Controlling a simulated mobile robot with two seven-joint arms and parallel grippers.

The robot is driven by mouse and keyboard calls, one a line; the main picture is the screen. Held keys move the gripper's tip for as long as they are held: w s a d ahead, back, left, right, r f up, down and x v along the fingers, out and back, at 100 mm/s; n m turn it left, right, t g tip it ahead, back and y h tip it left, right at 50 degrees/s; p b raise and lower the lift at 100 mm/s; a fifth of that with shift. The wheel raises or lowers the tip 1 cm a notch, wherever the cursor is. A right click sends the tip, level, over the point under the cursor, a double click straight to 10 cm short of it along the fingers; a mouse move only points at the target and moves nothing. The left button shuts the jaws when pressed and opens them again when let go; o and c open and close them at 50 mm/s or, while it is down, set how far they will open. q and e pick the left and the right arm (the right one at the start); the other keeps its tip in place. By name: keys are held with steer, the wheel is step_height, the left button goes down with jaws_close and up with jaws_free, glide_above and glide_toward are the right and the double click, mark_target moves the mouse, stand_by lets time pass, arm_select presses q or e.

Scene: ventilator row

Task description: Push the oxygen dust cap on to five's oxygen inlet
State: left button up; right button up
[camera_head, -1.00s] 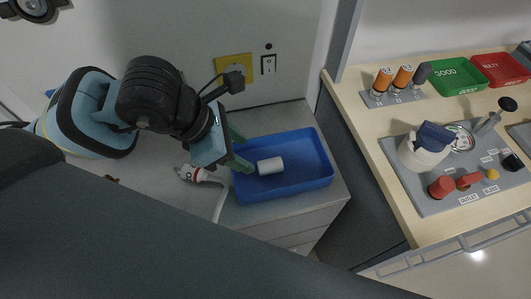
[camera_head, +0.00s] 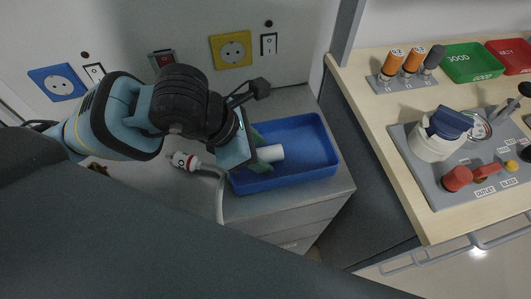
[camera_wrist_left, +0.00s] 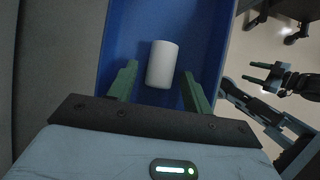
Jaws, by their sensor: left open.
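A plain white cylinder (camera_head: 270,153), which looks like the dust cap, lies in the blue tray (camera_head: 318,172). My left gripper (camera_head: 262,152) is open and low over the tray's left part, at the cylinder. In the left wrist view the cylinder (camera_wrist_left: 162,64) lies just beyond and between the two green fingertips (camera_wrist_left: 160,74), with a gap on each side. My right gripper (camera_wrist_left: 254,73) shows small at the right of the left wrist view, its fingers apart and empty. Five's oxygen inlet cannot be made out in these views.
The wall behind has sockets (camera_head: 232,50) and switches. The wooden bench at right holds a grey board (camera_head: 440,190), orange-topped cylinders and green (camera_head: 474,75) and red bins.

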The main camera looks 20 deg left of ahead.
steer(key=shift+w, duration=0.1)
steer(key=shift+f, duration=0.15)
stand_by(0.4)
arm_select(q)
steer(key=shift+f, duration=0.1)
jaws_close()
arm_select(e)
steer(key=shift+s, duration=0.4)
steer(key=shift+w, duration=0.3)
arm_select(q)
steer(key=shift+r, duration=0.3)
steer(key=shift+r+p, duration=0.8)
steer(key=shift+r, duration=0.45)
arm_select(e)
steer(key=shift+w+r, duration=0.2)
steer(key=shift+r, duration=0.35)
steer(key=shift+w+r, duration=0.2)
steer(key=shift+r, duration=0.35)
